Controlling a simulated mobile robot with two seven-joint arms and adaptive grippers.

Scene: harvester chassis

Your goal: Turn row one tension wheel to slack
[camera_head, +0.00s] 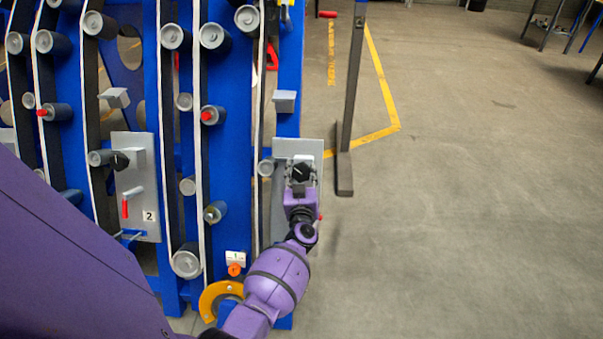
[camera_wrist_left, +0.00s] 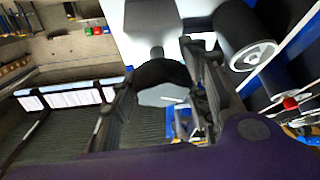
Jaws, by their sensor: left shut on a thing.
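The row one tension wheel (camera_head: 303,173) is a dark knob on the grey plate (camera_head: 311,148) at the right edge of the blue frame. My left gripper (camera_head: 300,180) is at this plate, shut on the wheel, and covers much of it. In the left wrist view the wheel (camera_wrist_left: 162,95) shows as a dark round knob with a grey faceted face and a short white line on it. A finger stands close at its right side. The slack marking cannot be made out. My right gripper is in neither view.
A second grey plate (camera_head: 149,229), marked "2", has a red-handled lever. Rollers and belts fill the left. A dark post (camera_head: 350,110) stands right; open floor lies beyond.

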